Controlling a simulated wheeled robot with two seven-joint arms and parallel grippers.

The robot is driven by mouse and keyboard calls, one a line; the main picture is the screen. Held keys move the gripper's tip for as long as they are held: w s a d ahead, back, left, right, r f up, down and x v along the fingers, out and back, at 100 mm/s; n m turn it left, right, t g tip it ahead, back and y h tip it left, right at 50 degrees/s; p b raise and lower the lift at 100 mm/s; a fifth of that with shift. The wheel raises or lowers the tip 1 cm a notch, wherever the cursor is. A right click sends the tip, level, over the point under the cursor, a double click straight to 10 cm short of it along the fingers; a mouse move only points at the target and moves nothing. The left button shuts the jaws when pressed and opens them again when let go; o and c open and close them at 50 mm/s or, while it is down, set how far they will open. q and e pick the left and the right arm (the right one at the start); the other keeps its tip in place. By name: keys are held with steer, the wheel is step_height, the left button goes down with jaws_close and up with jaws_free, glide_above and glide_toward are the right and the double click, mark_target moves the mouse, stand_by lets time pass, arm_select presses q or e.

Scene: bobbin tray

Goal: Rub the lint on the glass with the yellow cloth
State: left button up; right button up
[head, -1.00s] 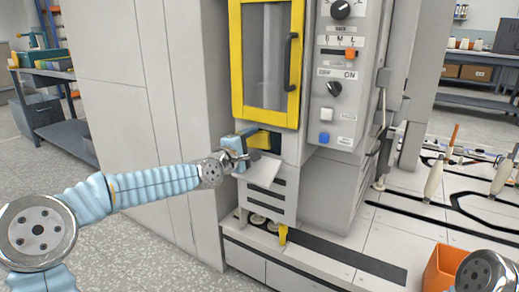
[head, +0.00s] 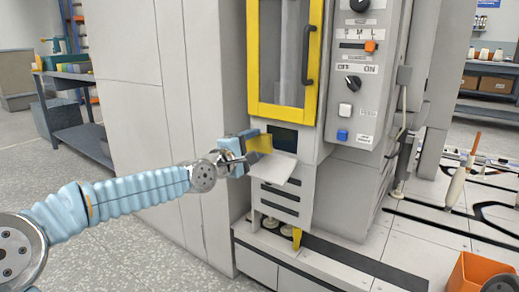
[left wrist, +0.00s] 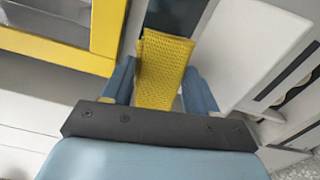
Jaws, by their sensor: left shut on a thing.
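My left gripper (head: 247,146) is shut on the yellow cloth (head: 261,144). In the left wrist view the cloth (left wrist: 163,65) stands up between the two blue fingers (left wrist: 160,88) and shows a woven texture. A small dark glass pane (head: 284,139) lies just right of the cloth, below the yellow-framed door, and also shows beyond the cloth in the left wrist view (left wrist: 173,14). I cannot tell whether the cloth touches the glass. I cannot make out any lint. My right gripper is not in view.
The yellow door frame (head: 253,60) is right above the pane. A pale sloping plate (head: 277,172) juts out below it. The control panel (head: 359,85) with knobs and buttons is to the right. An orange bin (head: 480,274) stands at lower right.

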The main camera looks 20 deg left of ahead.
arm_select(q)
steer(key=shift+s+a+r, duration=0.1)
steer(key=shift+s, duration=0.3)
steer(key=shift+s+a, duration=0.45)
steer(key=shift+s, duration=0.15)
steer(key=shift+s+p, duration=0.3)
steer(key=shift+s, duration=0.5)
steer(key=shift+a, duration=0.15)
